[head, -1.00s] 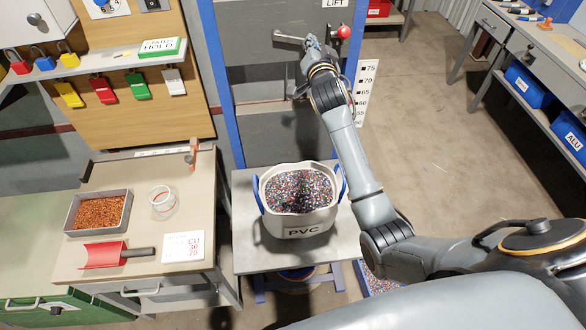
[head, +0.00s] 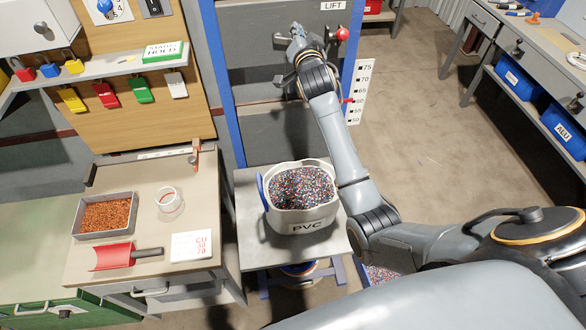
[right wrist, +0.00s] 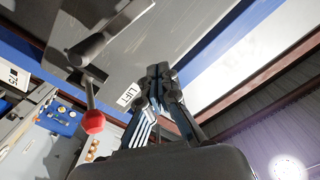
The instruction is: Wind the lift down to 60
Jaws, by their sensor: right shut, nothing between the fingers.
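The lift scale (head: 357,93) stands upright beside the blue post, with marks from 75 down to 50. A small red pointer (head: 347,100) sits level with the 60 mark. The red ball knob (head: 343,34) of the crank is below the LIFT label (head: 333,5); in the right wrist view the knob (right wrist: 93,121) is on a rod by a grey cylindrical part (right wrist: 100,35). My right gripper (head: 297,33) is shut and empty, left of the knob and apart from it; its fingers (right wrist: 160,78) also show in the right wrist view. My left gripper is out of view.
A white PVC bin (head: 302,219) full of coloured granules stands on the grey lift table (head: 250,235), below my right arm. A bench (head: 150,225) with a copper tray (head: 78,222) and red scoop (head: 113,257) is at left. Open floor (head: 420,130) lies right.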

